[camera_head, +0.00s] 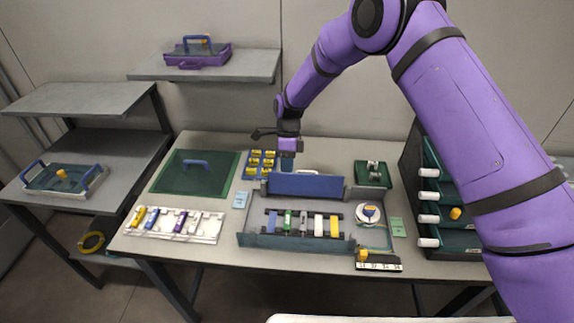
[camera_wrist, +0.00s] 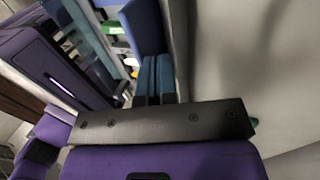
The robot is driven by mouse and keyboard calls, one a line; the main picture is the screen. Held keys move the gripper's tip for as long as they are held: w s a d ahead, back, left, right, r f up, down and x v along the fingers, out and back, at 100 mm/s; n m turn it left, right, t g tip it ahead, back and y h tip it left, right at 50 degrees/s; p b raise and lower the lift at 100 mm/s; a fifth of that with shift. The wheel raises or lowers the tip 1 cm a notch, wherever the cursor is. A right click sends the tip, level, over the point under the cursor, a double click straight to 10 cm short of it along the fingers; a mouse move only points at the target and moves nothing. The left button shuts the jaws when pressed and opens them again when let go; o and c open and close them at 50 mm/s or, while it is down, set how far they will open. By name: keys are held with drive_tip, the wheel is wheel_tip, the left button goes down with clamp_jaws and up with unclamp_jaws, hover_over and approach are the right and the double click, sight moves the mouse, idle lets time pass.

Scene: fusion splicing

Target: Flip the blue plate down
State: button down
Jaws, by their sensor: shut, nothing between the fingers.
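The blue plate (camera_head: 306,185) stands upright along the back edge of the grey tray (camera_head: 257,240) on the table. My gripper (camera_head: 287,163) points down near the left part of the plate's top edge, at its back side. The gripper is shut and empty. In the wrist view the gripper fingers (camera_wrist: 155,78) are side by side, close to a blue surface that looks like the plate (camera_wrist: 146,27). I cannot tell whether they touch it.
A yellow-part tray (camera_head: 261,163) lies left of my gripper, and a green mat (camera_head: 170,172) farther left. A dark rack (camera_head: 445,200) stands at the right.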

drive_tip(key=shift+s+t, duration=0.25)
drive_tip(key=shift+t, duration=0.05)
drive_tip(key=shift+s+r, duration=0.15)
drive_tip(key=s+t, duration=0.2)
drive_tip(key=t, duration=0.1)
drive_tip(key=s+f+t, duration=0.1)
drive_tip(key=s+t, duration=0.2)
drive_tip(key=t, duration=0.1)
drive_tip(key=s+f+t, duration=0.1)
drive_tip(key=s+t, duration=0.2)
drive_tip(key=shift+s+a+t, duration=0.15)
drive_tip(key=shift+s+t, duration=0.05)
drive_tip(key=shift+t, duration=0.1)
drive_tip(key=shift+s+f+t+h, duration=0.3)
drive_tip(key=shift+s+f+t, duration=0.25)
drive_tip(key=shift+t, duration=0.45)
drive_tip(key=shift+s+f, duration=0.5)
drive_tip(key=shift+f, duration=0.3)
drive_tip(key=shift+s+f, duration=0.5)
drive_tip(key=shift+f, duration=0.3)
